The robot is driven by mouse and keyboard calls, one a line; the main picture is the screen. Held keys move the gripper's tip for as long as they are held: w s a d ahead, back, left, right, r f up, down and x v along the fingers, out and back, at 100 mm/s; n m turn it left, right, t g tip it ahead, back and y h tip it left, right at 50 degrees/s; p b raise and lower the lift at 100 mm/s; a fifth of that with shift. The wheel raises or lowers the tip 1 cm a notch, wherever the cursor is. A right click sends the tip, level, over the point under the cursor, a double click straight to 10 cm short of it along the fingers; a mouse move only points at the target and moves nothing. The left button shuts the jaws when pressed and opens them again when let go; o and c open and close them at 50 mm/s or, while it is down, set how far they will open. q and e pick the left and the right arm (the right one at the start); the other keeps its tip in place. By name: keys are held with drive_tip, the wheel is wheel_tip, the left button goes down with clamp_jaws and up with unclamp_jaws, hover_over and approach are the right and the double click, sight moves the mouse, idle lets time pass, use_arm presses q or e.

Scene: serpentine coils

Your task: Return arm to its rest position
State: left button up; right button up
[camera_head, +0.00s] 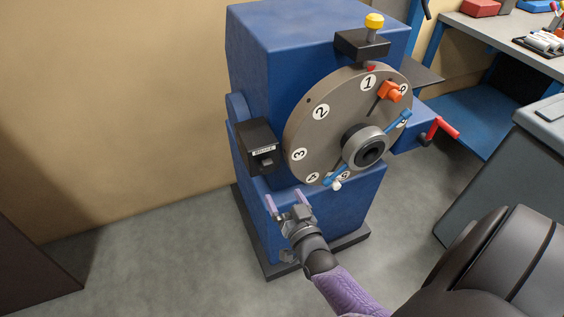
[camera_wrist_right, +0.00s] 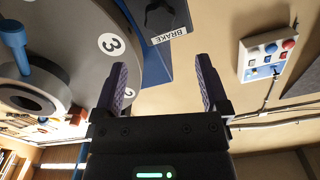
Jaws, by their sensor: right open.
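My right gripper (camera_head: 286,198) is in front of the lower front of the blue machine, below the grey numbered dial (camera_head: 330,115). Its two purple fingers point up and are apart, with nothing between them. In the right wrist view the open fingers (camera_wrist_right: 160,75) show wall behind them. Part of the dial with number 3 (camera_wrist_right: 112,43) is at the left there, and the black brake box (camera_wrist_right: 162,18) is at the top. My left gripper is not in view.
The blue machine (camera_head: 270,50) carries a brake box (camera_head: 258,147), a yellow knob (camera_head: 374,22), an orange block (camera_head: 388,91) and a red handle (camera_head: 440,128). A bench (camera_head: 495,35) stands at the right. A wall panel (camera_wrist_right: 269,54) has coloured buttons.

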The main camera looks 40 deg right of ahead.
drive_tip(key=s+a+f+n+g+y, duration=0.2)
drive_tip(key=s+a+f+g, duration=0.15)
drive_tip(key=s+f, duration=0.4)
drive_tip(key=s+a+f+n+g+y, duration=0.25)
drive_tip(key=s+f+g, duration=0.25)
drive_tip(key=f, duration=0.5)
drive_tip(key=s+a+f+n+g, duration=0.1)
drive_tip(key=s+f+g, duration=0.3)
drive_tip(key=s, duration=0.7)
drive_tip(key=s+f+n+g, duration=0.2)
drive_tip(key=s+f+g, duration=0.2)
drive_tip(key=s, duration=0.7)
drive_tip(key=shift+s+a+n, duration=0.25)
drive_tip(key=shift+a+n, duration=0.1)
drive_tip(key=shift+a, duration=0.05)
drive_tip(key=shift+g, duration=0.25)
